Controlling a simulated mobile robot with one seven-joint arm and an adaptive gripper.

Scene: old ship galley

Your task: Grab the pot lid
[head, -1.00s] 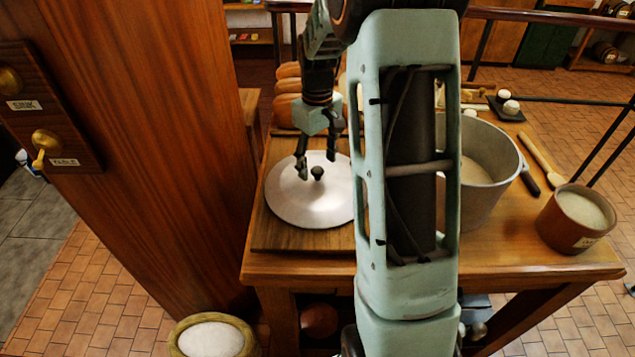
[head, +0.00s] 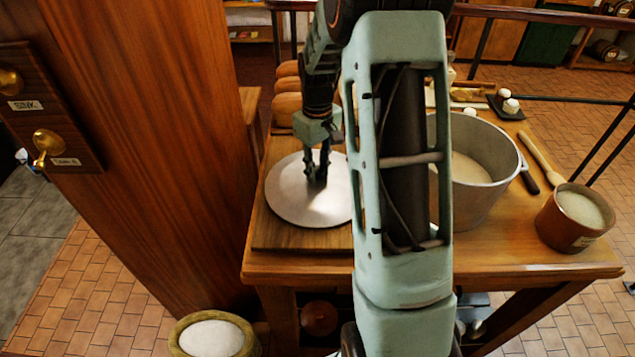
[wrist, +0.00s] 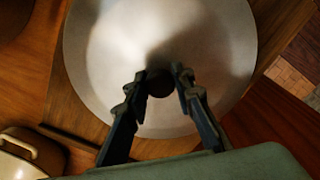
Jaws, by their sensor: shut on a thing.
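The pot lid (head: 296,203) is a round, pale metal disc lying on a wooden board on the table in the head view. It also fills much of the wrist view (wrist: 215,50). Its dark knob (wrist: 160,83) sits between my fingertips in the wrist view. My gripper (head: 317,178) is above the lid's middle, pointing down, shut on the knob; it also shows in the wrist view (wrist: 161,84). In the head view the fingers hide the knob. My arm covers the lid's right edge. The lid looks flat on the board.
The wooden board (head: 285,240) lies under the lid. A large metal pot (head: 487,205) stands to the right, with a wooden spoon (head: 541,158) and a brown tub (head: 560,228) beyond it. Rounded brown loaves (head: 287,87) lie behind. A wooden post (head: 165,150) rises at left.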

